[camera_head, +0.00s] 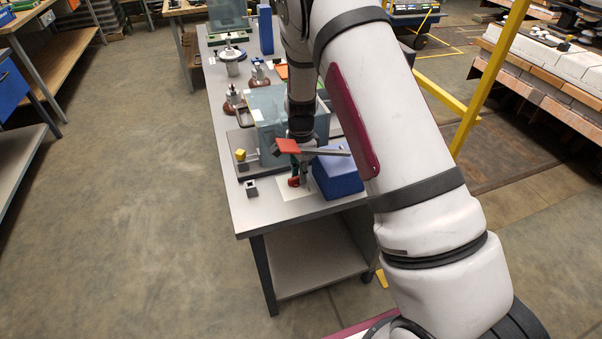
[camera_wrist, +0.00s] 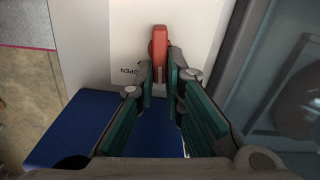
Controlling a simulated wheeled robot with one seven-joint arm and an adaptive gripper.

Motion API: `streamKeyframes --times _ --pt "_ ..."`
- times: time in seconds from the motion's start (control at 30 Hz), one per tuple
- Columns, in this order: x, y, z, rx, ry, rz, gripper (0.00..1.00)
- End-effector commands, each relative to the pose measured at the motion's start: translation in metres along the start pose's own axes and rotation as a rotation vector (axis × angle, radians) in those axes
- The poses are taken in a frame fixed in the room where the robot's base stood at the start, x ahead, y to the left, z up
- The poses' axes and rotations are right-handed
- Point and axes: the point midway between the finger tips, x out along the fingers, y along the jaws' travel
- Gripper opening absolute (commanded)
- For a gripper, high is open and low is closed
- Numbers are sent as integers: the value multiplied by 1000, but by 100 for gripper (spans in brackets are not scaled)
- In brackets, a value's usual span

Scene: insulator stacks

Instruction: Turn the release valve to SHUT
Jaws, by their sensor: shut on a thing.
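The release valve's red handle (camera_wrist: 160,44) lies over a white plate (camera_wrist: 118,42) in the wrist view. The word OPEN is printed on the plate, left of the handle's near end. Any SHUT mark is not visible. My gripper (camera_wrist: 161,78) is shut on the near end of the handle, with a finger on each side. In the head view, my gripper (camera_head: 298,176) points down at the front of the bench, and the red handle (camera_head: 293,182) shows at its fingertips. The white plate (camera_head: 292,190) is partly hidden by my gripper there.
A blue block (camera_head: 338,180) stands close right of the plate. A clear bluish box (camera_head: 268,108) is just behind my gripper. A small dark block (camera_head: 251,189) and a yellow knob (camera_head: 240,155) are to the left. The bench's front-left corner (camera_head: 245,222) is bare.

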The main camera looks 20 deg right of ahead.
Motion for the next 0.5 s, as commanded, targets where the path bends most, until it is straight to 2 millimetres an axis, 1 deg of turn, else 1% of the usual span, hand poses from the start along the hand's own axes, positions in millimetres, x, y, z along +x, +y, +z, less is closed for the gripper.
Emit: streamKeyframes --times 0.27,0.5 --pt "0 -1 0 -48 0 -1 0" --pt "1 -4 0 -196 -1 0 0"
